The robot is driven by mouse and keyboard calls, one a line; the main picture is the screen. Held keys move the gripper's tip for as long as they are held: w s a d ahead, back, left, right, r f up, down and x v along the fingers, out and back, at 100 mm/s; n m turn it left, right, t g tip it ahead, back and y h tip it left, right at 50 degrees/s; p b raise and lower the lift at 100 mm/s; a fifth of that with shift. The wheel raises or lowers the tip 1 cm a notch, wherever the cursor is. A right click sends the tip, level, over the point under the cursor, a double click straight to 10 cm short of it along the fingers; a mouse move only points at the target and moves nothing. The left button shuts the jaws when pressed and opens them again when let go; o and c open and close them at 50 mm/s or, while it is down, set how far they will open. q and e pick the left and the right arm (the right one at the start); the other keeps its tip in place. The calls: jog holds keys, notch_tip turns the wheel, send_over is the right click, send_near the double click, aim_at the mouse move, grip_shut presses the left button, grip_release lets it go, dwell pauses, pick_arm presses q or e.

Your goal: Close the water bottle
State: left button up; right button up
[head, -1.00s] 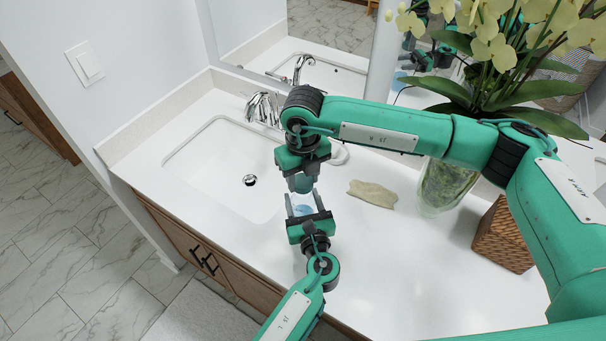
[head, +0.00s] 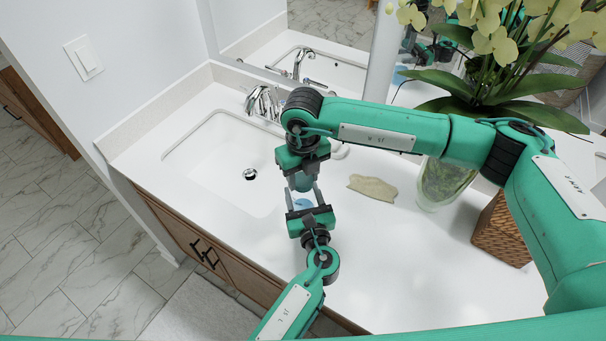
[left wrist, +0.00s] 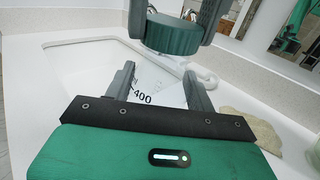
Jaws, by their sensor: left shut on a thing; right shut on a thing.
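The water bottle is a clear body with a bluish tint (head: 302,203) and printed marks, one reading 400, in the left wrist view (left wrist: 150,92). My left gripper (head: 304,191) is shut on it, its fingers on either side. My right gripper (head: 303,176) is shut on the round dark green cap (left wrist: 172,36), which shows grey-blue in the head view (head: 304,184). The cap is just beyond the bottle's end, close to it. I cannot tell whether cap and bottle touch. Much of the bottle is hidden by the left gripper.
A sink (head: 222,165) with a chrome faucet (head: 264,103) lies at left. A beige soap-like slab (head: 372,188) rests on the white counter (head: 400,265). A glass vase (head: 440,190) of yellow flowers and a brown woven box (head: 498,235) stand at right.

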jog(key=shift+f, duration=0.55)
jog(key=m, duration=0.6)
jog(key=shift+m, duration=0.3)
jog(key=m, duration=1.2)
jog(key=shift+a+m, duration=0.1)
jog(key=shift+m, duration=0.2)
jog(key=m, duration=0.6)
jog(key=shift+w+m, duration=0.15)
jog(key=shift+m, duration=0.25)
jog(key=o, duration=1)
jog(key=shift+f, duration=0.1)
